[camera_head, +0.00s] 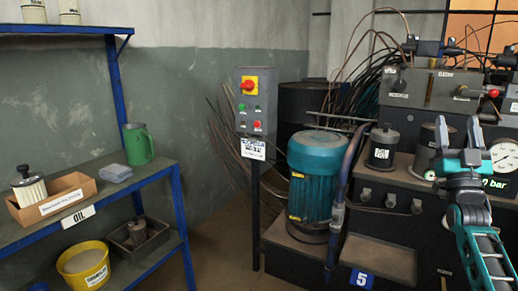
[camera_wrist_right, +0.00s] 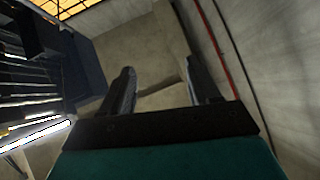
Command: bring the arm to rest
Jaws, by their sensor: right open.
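My right gripper (camera_head: 457,140) is raised in the right part of the head view, in front of the dark hydraulic unit and partly over its pressure gauge (camera_head: 504,157). Its two fingers point up, stand apart and hold nothing. In the right wrist view the open fingers (camera_wrist_right: 160,88) show with only bare floor and wall behind the gap between them. My right arm comes up from the lower right corner. My left gripper is not in view.
A blue shelf (camera_head: 110,180) at the left holds a green jug (camera_head: 138,145), a cardboard box (camera_head: 52,203) and a yellow bucket (camera_head: 83,266). A control box (camera_head: 256,100) on a post and a teal motor (camera_head: 314,175) stand mid-view. Bare floor shows between shelf and post.

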